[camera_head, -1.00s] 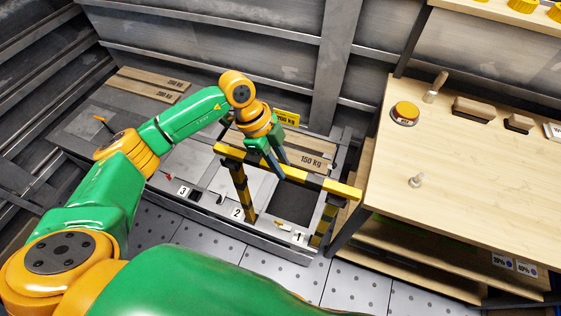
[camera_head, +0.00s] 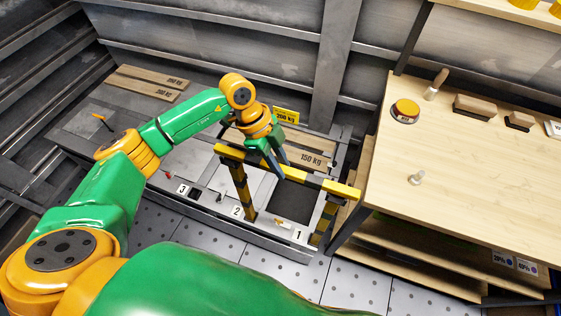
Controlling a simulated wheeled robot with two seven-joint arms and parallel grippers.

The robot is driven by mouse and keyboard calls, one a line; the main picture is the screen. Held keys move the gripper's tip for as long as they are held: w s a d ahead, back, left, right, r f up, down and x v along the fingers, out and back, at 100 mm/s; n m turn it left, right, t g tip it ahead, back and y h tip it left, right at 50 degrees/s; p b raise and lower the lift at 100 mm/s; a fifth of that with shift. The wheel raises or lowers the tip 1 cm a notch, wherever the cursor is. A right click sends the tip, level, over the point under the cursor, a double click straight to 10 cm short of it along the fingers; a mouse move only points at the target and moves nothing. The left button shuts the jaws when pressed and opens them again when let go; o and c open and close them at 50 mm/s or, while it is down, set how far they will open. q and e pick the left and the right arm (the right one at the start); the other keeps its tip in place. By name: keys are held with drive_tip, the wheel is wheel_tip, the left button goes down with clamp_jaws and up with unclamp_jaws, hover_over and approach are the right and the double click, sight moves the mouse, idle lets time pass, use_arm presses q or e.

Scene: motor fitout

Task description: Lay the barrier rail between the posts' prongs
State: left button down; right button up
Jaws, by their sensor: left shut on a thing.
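The barrier rail (camera_head: 320,183) is a long yellow and black striped bar. My left gripper (camera_head: 277,172) is shut on it, left of its middle, with the fingers pointing down. Two striped posts stand under the rail: the left post (camera_head: 241,190) near label 2 and the right post (camera_head: 325,220) near label 1. The rail runs across the tops of both posts. The prongs are too small to make out, so I cannot tell whether the rail rests between them or hovers just above. My right gripper is not in view.
A wooden workbench (camera_head: 480,170) with an orange button (camera_head: 405,111) stands close to the rail's right end. A metal wall is behind.

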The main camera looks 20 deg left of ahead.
use_arm(q)
drive_tip(key=shift+f, duration=0.55)
idle(1.3)
drive_tip(key=c, duration=0.6)
unclamp_jaws()
